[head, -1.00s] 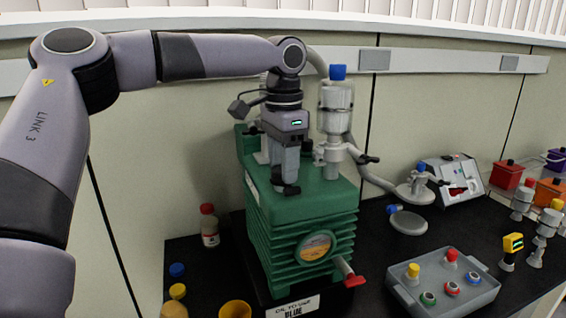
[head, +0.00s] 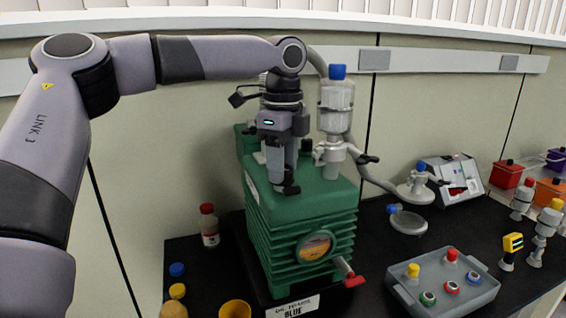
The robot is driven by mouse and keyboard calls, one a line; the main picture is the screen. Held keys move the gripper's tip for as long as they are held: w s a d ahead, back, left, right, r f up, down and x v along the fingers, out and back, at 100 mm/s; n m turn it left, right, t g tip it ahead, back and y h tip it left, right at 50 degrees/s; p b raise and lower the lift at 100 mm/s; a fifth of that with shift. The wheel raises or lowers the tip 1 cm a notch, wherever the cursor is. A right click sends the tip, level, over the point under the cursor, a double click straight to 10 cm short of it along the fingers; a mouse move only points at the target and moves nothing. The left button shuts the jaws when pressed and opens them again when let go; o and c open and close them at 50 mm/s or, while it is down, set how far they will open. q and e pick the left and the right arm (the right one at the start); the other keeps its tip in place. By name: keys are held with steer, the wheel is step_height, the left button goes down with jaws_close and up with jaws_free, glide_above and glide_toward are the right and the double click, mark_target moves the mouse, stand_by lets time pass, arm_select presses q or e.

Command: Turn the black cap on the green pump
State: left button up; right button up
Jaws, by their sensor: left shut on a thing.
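The green pump (head: 300,225) stands on the dark bench in the middle of the head view. My left gripper (head: 287,187) points down over the pump's top, shut on the black cap. The cap itself is mostly hidden by the fingers, so I cannot tell how far it is turned. My right gripper is not in view.
A clear cylinder with a blue cap (head: 338,73) stands close to the right of my left gripper. A grey tray (head: 400,295) holds several coloured caps at the front right. A red-capped bottle (head: 208,225) stands left of the pump. A red-handled valve (head: 352,279) sticks out in front.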

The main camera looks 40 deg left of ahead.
arm_select(q)
steer(key=m, duration=0.3)
steer(key=shift+m, duration=2.1)
steer(key=o, duration=1.1)
steer(key=shift+c, duration=0.2)
steer(key=shift+r, duration=3.65)
